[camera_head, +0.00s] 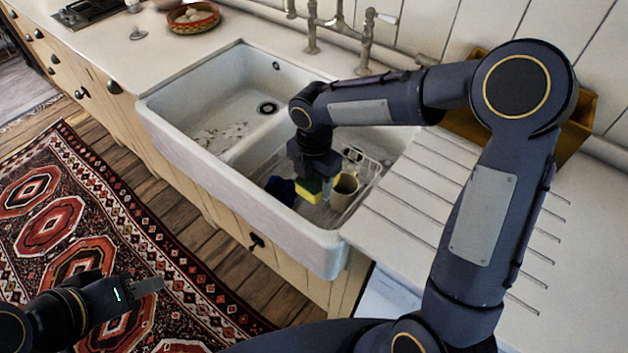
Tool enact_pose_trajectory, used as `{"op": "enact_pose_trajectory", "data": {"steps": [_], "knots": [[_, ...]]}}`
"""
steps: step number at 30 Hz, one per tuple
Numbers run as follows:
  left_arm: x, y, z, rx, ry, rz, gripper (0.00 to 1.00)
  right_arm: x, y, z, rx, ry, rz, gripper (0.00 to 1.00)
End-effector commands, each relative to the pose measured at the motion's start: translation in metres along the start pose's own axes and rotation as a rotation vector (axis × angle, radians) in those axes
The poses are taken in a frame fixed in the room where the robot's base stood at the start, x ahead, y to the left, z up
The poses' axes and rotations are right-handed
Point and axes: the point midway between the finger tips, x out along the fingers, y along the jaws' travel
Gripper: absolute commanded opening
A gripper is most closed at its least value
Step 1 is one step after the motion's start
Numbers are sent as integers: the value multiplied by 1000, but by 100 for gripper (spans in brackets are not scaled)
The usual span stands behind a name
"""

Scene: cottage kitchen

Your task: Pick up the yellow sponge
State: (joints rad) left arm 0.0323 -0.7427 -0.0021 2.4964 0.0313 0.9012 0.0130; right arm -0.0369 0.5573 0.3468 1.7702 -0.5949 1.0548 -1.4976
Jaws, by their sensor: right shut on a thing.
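The yellow sponge (308,187) is in the right basin of the white double sink (290,226). My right gripper (316,181) reaches down into that basin from above and is shut on the sponge; its fingers are partly hidden by the wrist and the sponge. Whether the sponge touches the basin floor cannot be told. My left gripper (150,286) is at the lower left, over the rug and away from the sink. It is seen from the side, and its finger gap cannot be made out.
A beige cup (344,191) stands just right of the sponge, near a wire rack (368,168). A dark blue thing (280,188) lies to its left. The faucet (365,40) rises behind the sink. The left basin (235,105) is mostly clear.

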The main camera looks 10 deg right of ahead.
Motion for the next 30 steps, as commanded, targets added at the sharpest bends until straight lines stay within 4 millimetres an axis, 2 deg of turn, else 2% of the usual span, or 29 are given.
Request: {"op": "enact_pose_trajectory", "data": {"steps": [5, 24, 30], "knots": [[-3, 1, -2, 0, 0, 0, 36, -4, 0, 0, 0, 0, 0, 34], [-35, 16, -18, 0, 0, 0, 36, -48, 0, 0, 0, 0, 0, 34], [-35, 16, -18, 0, 0, 0, 36, -48, 0, 0, 0, 0, 0, 34]]}}
